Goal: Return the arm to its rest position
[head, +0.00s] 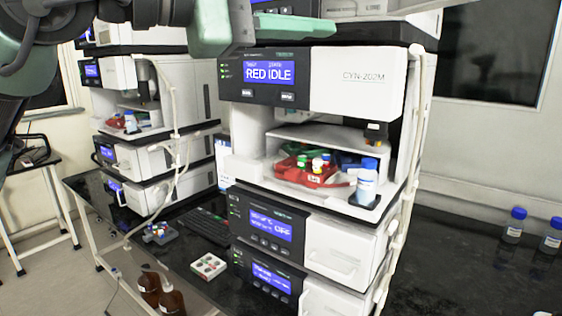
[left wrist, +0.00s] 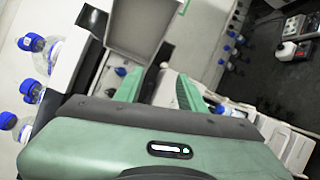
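My left gripper (head: 252,25) is at the top of the head view, in front of the upper part of the nearer instrument stack. Its green fingers also show in the left wrist view (left wrist: 160,88), spread apart with nothing between them. My left arm comes in from the upper left of the head view, partly cut off by the frame edge. My right gripper is in neither view.
The nearer column stack (head: 365,85) stands on a black bench, its screen reading RED IDLE. A red tray (head: 300,176) with vials and a blue-capped bottle (head: 367,184) sit in its bay. Another stack (head: 185,160), brown bottles (head: 150,287) and blue-capped bottles (head: 515,226) stand around.

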